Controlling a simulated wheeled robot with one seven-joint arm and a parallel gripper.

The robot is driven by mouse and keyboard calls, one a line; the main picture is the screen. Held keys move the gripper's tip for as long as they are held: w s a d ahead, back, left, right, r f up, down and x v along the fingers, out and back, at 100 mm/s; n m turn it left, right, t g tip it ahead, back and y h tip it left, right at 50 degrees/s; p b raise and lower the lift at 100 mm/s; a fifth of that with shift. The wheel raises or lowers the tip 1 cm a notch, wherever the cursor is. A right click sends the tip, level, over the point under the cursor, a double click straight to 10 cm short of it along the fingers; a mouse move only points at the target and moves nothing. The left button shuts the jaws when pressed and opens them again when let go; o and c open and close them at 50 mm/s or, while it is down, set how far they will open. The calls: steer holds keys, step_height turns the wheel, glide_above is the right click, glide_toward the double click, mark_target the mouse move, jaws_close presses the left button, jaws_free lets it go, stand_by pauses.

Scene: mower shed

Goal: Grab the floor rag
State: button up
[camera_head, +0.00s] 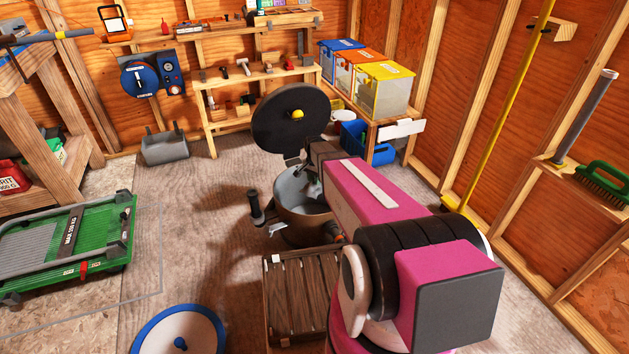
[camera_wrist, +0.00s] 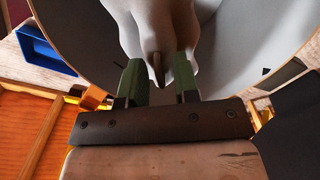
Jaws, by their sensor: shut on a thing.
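A pale grey-white rag (camera_wrist: 155,28) hangs in loose folds between the green fingers of my gripper (camera_wrist: 160,80) in the wrist view. The fingers are shut on its bunched edge. Behind it is the grey inside of a round bin (camera_wrist: 222,62). In the head view the bin (camera_head: 296,222) stands open beyond a slatted wooden crate, and my arm reaches over its mouth. The dark round lid (camera_head: 277,125) with a yellow knob is raised behind it. My arm hides part of the bin, and the rag is hard to make out in this view.
The slatted wooden crate (camera_head: 293,290) stands in front of the bin. A green platform cart (camera_head: 90,245) is at the left, and a blue-rimmed white round thing (camera_head: 180,330) is at the bottom. A blue tub (camera_head: 358,140) and a low shelf stand behind. Floor is clear left of the bin.

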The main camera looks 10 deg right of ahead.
steer(key=shift+r, duration=0.15)
steer(key=shift+r, duration=1.9)
steer(key=shift+r, duration=0.25)
steer(key=shift+r, duration=0.1)
